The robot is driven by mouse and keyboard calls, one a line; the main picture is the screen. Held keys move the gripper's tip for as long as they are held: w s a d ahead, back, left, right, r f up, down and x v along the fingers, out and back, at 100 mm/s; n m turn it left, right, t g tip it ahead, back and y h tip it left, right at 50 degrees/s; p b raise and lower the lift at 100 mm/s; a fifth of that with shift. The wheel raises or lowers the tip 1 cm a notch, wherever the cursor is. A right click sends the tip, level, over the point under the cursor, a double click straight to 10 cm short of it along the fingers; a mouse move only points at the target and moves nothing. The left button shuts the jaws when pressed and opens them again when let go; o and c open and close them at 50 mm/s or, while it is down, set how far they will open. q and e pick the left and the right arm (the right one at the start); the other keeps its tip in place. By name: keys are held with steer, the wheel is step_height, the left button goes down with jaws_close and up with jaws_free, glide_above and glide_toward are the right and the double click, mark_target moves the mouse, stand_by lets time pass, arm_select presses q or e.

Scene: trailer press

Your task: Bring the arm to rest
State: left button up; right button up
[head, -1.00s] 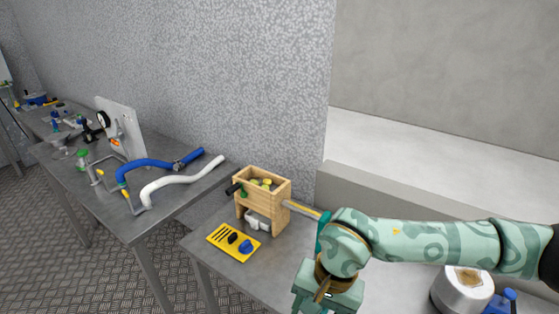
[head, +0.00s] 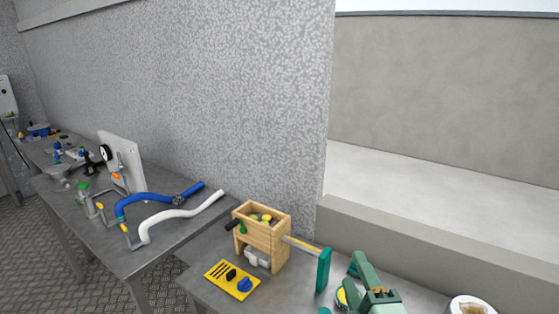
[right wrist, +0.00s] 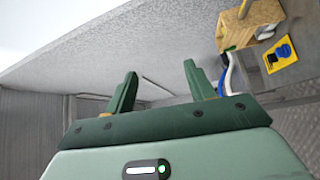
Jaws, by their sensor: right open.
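My right gripper (head: 364,274) is at the bottom of the head view, to the right of the wooden press box, partly cut off by the frame. In the right wrist view its two green fingers (right wrist: 160,74) stand apart with nothing between them. In the right wrist view the box (right wrist: 250,22) is at the upper right, apart from the fingers. My left gripper is not in view.
A yellow panel (head: 232,279) with black and blue parts lies before the box. The left table holds a blue hose (head: 150,197), a white hose (head: 180,215) and a white gauge board (head: 122,160). A grey wall (head: 200,100) stands behind.

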steer(key=s+d+f+m+g+h, duration=0.3)
steer(key=s+d+f+m+g, duration=0.25)
steer(key=s+d+f, duration=0.35)
steer(key=s+d+f+m+g+h, duration=0.45)
steer(key=s+d+f+g, duration=0.3)
steer(key=f, duration=0.45)
steer(key=s+a+f+m+g+y+p, duration=0.1)
steer(key=s+a+f+y, duration=0.15)
steer(key=f, duration=0.95)
steer(key=s+a+f+m+g+y+p, duration=0.1)
steer(key=s+a+f+y, duration=0.15)
steer(key=f, duration=1.05)
steer(key=s+f+m+g, duration=0.1)
steer(key=s+f, duration=0.5)
steer(key=s, duration=0.3)
steer(key=s+f+m+g, duration=0.1)
steer(key=s+f, duration=0.5)
steer(key=s, duration=0.3)
steer(key=shift+s+d+g+p, duration=0.25)
steer(key=shift+d+g+p, duration=0.05)
steer(key=shift+d+p, duration=0.05)
